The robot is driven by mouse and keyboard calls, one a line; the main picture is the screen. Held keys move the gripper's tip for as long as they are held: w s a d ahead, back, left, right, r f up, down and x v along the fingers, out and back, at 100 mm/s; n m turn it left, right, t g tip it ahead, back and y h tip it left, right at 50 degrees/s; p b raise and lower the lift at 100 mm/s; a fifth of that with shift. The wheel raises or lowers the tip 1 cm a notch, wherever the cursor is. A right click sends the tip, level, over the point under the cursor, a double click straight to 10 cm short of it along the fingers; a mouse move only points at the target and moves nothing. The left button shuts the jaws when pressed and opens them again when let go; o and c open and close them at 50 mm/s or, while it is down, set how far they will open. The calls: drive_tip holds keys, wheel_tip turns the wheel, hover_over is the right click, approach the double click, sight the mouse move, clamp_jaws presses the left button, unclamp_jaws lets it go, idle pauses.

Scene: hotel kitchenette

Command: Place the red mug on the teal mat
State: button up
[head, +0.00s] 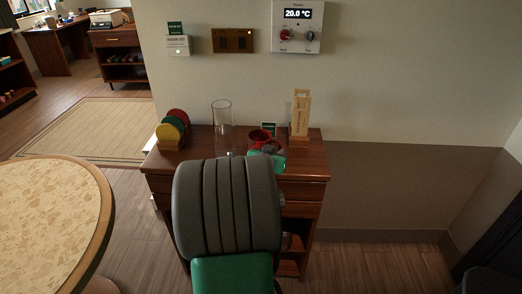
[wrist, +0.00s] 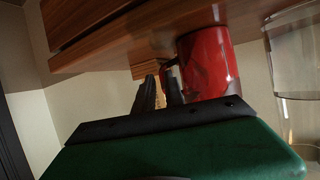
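The red mug (head: 259,137) is at the cabinet top, left of the wooden block tower. In the wrist view the mug (wrist: 205,62) is large and close, with a handle on its left side. My gripper (head: 275,149) is at the mug's right in the head view. In the wrist view my gripper's two dark fingers (wrist: 160,84) are at the handle with a narrow gap between them. I cannot tell whether they press on it. A teal patch shows by my gripper in the head view; I cannot tell mat from gripper casing there. My arm hides much of the cabinet front.
A clear glass vase (head: 222,127) stands left of the mug and a wooden block tower (head: 300,114) to its right. A rack of coloured discs (head: 172,128) is at the cabinet's left end. A round table (head: 50,215) is at left.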

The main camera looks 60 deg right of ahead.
sight(280, 148)
drive_tip(key=x, duration=0.4)
drive_tip(key=shift+w+r, duration=0.1)
drive_tip(key=shift+c, duration=0.3)
clamp_jaws()
drive_tip(key=shift+w+r, duration=0.1)
drive_tip(key=shift+r, duration=0.1)
idle(0.9)
